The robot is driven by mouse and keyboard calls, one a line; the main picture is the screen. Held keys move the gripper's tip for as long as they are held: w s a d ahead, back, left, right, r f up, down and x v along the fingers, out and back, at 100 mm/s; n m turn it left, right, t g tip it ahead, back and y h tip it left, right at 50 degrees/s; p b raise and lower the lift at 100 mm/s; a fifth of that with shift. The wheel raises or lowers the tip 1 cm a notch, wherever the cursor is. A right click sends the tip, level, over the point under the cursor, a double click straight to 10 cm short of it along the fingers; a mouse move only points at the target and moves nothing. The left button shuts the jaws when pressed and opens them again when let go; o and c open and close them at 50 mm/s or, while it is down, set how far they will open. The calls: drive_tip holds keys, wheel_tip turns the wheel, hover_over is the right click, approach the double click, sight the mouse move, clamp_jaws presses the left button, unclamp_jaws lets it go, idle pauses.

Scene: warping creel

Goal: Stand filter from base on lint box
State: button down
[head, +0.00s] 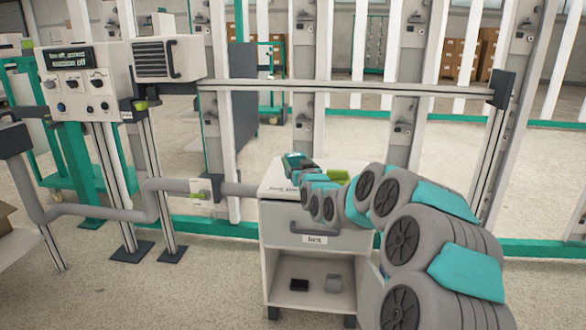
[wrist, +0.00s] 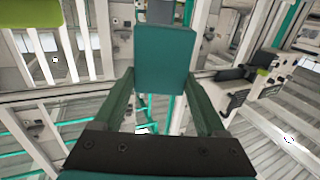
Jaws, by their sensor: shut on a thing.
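The lint box is a pale cabinet (head: 315,235) in the middle of the head view, with a handled, labelled front above an open shelf. My arm reaches over its top from the right. In the wrist view my gripper (wrist: 162,74) is shut on a teal block (wrist: 165,52), which I take to be the filter. The block sits between both fingers; a greyer part shows beyond it. In the head view my arm links partly hide the gripper end above the cabinet top. I cannot tell whether the held block touches the top.
A control panel (head: 85,80) and a vented grey box (head: 168,58) stand at the left. A grey pipe (head: 100,213) runs to the cabinet. A horizontal rail (head: 350,87) and white posts rise behind it. Small dark and grey items lie on the cabinet's lower shelf.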

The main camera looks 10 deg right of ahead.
sight(293, 158)
drive_tip(key=w, duration=0.3)
drive_tip(key=shift+w+a+f, duration=0.2)
drive_tip(key=shift+w+a, duration=0.05)
drive_tip(key=shift+w, duration=0.1)
drive_tip(key=shift+f, duration=1.7)
drive_tip(key=shift+f, duration=0.15)
unclamp_jaws()
drive_tip(key=shift+s, duration=0.1)
drive_tip(key=s, duration=1.1)
drive_tip(key=shift+s+d, duration=0.4)
drive_tip(key=shift+d, duration=0.05)
